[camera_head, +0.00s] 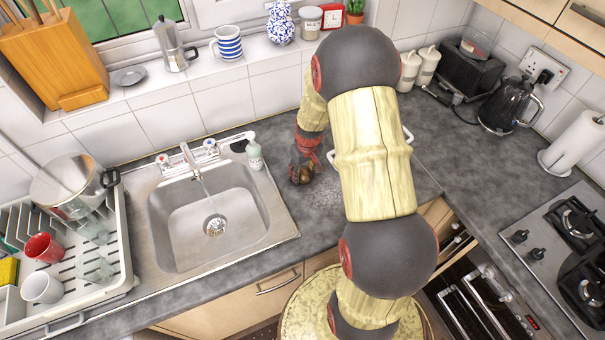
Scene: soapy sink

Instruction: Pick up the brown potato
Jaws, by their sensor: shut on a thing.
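My gripper (299,178) is low over the grey worktop (285,207), just right of the sink and the soap bottle. It points down, and its fingers are small and dark in this view. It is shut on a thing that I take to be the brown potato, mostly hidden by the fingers. I cannot make out the potato's outline or whether it touches the worktop. No other potato shows. My arm hides much of the worktop to the right of the gripper.
The sink (165,228) has a tap (190,158) with running water. A soap bottle (254,156) stands at its right back corner. A white-handled thing (331,158) is partly behind my arm. A dish rack (115,262) stands left; a kettle (505,105) and hob (545,243) are right.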

